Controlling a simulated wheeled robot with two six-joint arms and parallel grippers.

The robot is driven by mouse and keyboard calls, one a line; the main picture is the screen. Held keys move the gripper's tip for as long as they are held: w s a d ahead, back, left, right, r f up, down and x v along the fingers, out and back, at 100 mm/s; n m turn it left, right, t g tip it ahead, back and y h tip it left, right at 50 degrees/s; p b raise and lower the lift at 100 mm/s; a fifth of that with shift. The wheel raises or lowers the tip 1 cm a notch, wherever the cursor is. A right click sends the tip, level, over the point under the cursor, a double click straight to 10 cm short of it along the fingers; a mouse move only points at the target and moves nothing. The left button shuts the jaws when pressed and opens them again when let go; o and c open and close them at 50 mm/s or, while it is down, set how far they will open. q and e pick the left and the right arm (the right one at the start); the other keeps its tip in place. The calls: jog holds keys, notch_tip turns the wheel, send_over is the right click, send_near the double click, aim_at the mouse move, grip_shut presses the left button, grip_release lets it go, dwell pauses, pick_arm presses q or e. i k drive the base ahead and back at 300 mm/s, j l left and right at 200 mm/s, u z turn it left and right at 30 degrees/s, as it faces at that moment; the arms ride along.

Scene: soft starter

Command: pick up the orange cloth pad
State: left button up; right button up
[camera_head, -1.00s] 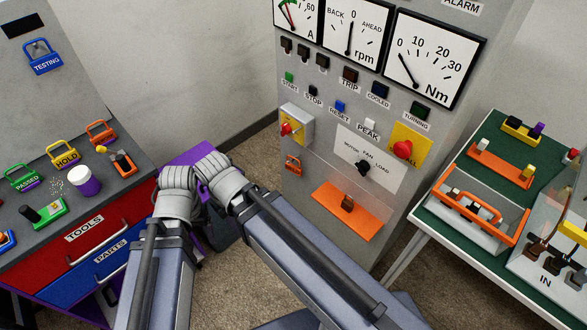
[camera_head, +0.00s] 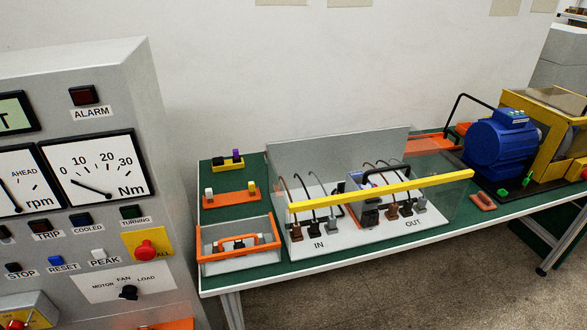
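A small flat orange-brown piece (camera_head: 482,201) lies on the green table top (camera_head: 455,208), between the clear-walled box and the blue motor. It may be the orange cloth pad, but it is too small to tell its material. A larger orange flat area (camera_head: 428,146) shows at the back of the table, partly behind the clear box, and I cannot tell what it is. Neither of my grippers shows in the head view.
The clear box marked IN and OUT (camera_head: 365,238) has a yellow front bar and dark cables. An orange-rimmed tray (camera_head: 240,257) stands at its left. The blue motor (camera_head: 497,148) is at the right. The grey gauge panel (camera_head: 90,125) stands at the left.

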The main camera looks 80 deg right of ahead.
aim_at(481, 199)
jog(key=z, duration=4.15)
jog(key=i+l+z, duration=0.1)
jog(key=i+l, duration=0.15)
jog(key=i, duration=0.2)
jog(key=i+l, duration=0.25)
jog(key=i, duration=0.2)
jog(key=i+l+z, duration=0.15)
jog(key=i, duration=0.3)
jog(key=i+l+z, duration=0.1)
jog(key=i+l, duration=0.15)
jog(key=i, duration=0.25)
